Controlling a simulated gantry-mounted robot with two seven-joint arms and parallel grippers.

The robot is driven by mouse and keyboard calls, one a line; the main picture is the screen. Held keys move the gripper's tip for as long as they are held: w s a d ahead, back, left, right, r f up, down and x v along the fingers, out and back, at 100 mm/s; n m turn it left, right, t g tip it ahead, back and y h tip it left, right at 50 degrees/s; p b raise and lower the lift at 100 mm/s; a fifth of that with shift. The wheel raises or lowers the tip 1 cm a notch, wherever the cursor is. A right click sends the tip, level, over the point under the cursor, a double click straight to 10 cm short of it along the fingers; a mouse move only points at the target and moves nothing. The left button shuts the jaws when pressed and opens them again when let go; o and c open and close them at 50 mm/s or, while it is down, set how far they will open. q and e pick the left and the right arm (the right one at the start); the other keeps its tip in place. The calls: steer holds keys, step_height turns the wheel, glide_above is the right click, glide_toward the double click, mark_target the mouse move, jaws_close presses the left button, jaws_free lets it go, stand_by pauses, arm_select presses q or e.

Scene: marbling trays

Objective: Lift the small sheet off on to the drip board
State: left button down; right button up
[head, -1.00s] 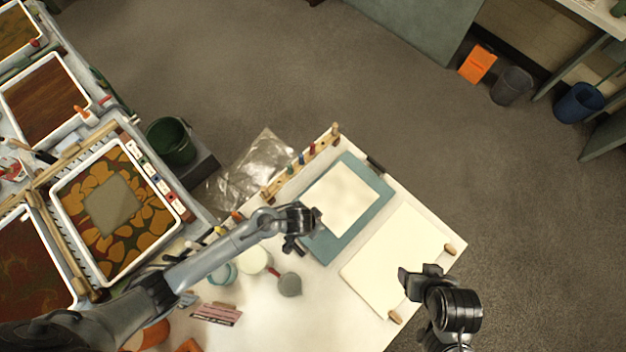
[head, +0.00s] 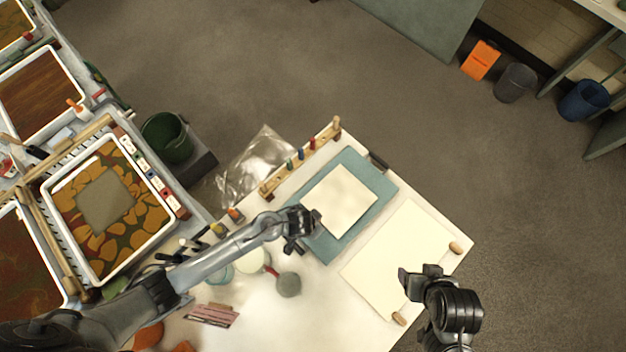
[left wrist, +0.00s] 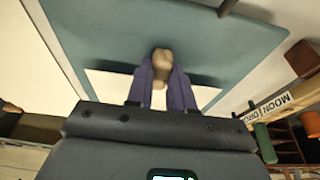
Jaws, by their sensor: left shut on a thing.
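A small greyish square sheet (head: 105,200) lies in the white-rimmed tray (head: 152,180) of orange and dark marbled colour at the left. A cream sheet (head: 341,199) lies on a teal board (head: 376,184) on the white table. My left gripper (head: 298,245) is over the near left edge of the teal board. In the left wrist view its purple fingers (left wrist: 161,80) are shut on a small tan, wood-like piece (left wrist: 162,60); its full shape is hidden. My right gripper (head: 424,281) is at the near right, beside a larger cream sheet (head: 397,258); its jaw gap is unclear.
A rack of small coloured bottles (head: 299,161) stands along the table's far left edge. A grey round-headed tool (head: 288,285) and a pink striped card (head: 212,315) lie nearer. A dark green bucket (head: 168,137) stands between tray bench and table. Other trays line the left.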

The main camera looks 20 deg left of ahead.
arm_select(q)
steer(key=shift+f, duration=0.1)
stand_by(0.3)
steer(key=c, duration=0.5)
jaws_free()
stand_by(0.5)
steer(key=p+v, duration=0.9)
steer(key=p, duration=0.1)
steer(key=shift+w, duration=0.25)
stand_by(0.6)
steer(key=shift+d, duration=0.1)
stand_by(0.7)
